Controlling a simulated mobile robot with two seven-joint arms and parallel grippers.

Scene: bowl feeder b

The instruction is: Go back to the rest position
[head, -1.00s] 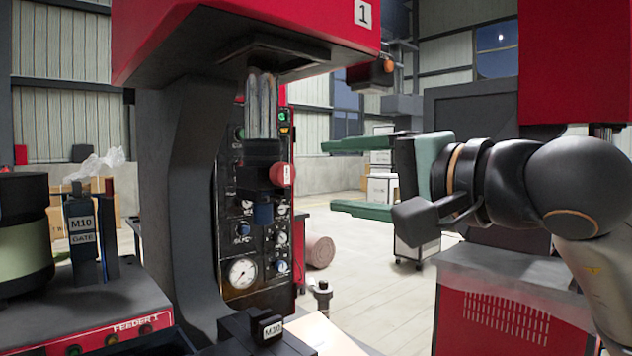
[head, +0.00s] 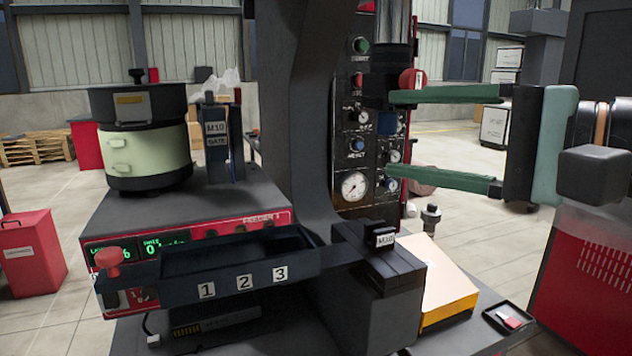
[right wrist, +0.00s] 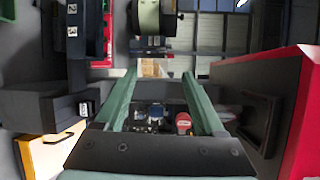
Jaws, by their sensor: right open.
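My right gripper (head: 443,139) is open, with its two long green fingers spread apart and pointing left in the head view. Nothing is between the fingers. In the head view they lie in front of the press's control panel (head: 353,160), which carries gauges and knobs; I cannot tell how close they are to it. In the right wrist view the open fingers (right wrist: 166,78) frame part of the panel, with a red knob (right wrist: 183,122) between them. My left gripper is not in view.
A bowl feeder (head: 136,135) stands on the feeder base at left, behind a dark tray (head: 225,287) numbered 1, 2, 3. An M10 block (head: 380,250), a yellow-edged box (head: 448,285) and a small black tray (head: 490,316) sit to its right. A red machine (head: 590,275) stands at far right.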

